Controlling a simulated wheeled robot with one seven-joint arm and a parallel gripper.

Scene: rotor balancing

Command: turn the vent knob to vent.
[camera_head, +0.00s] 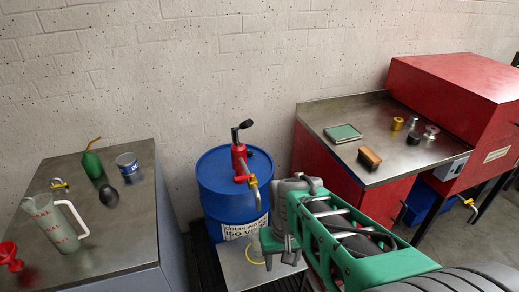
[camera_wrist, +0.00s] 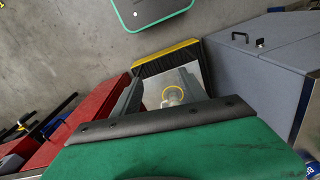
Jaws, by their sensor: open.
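I cannot make out a part that is surely the vent knob. A blue drum (camera_head: 212,185) stands by the wall with a red hand pump (camera_head: 239,160) on top, and a spout with a yellow part hangs over its front. My gripper (camera_head: 282,250) points down in front of the drum, over a pale metal plate (camera_head: 232,264). It is open and empty. In the wrist view, the plate (camera_wrist: 152,92) lies below and between the fingers, with a yellow ring (camera_wrist: 181,91) and a small pale round part (camera_wrist: 170,101) on it. My gripper hides part of the plate in the head view.
A left bench (camera_head: 110,225) bears a clear jug (camera_head: 53,222), a green oil can (camera_head: 92,163) and a tin (camera_head: 127,167). A right red bench with a steel top (camera_head: 330,113) bears a brush (camera_head: 369,158) and small metal parts. A red cabinet (camera_head: 450,85) adjoins it.

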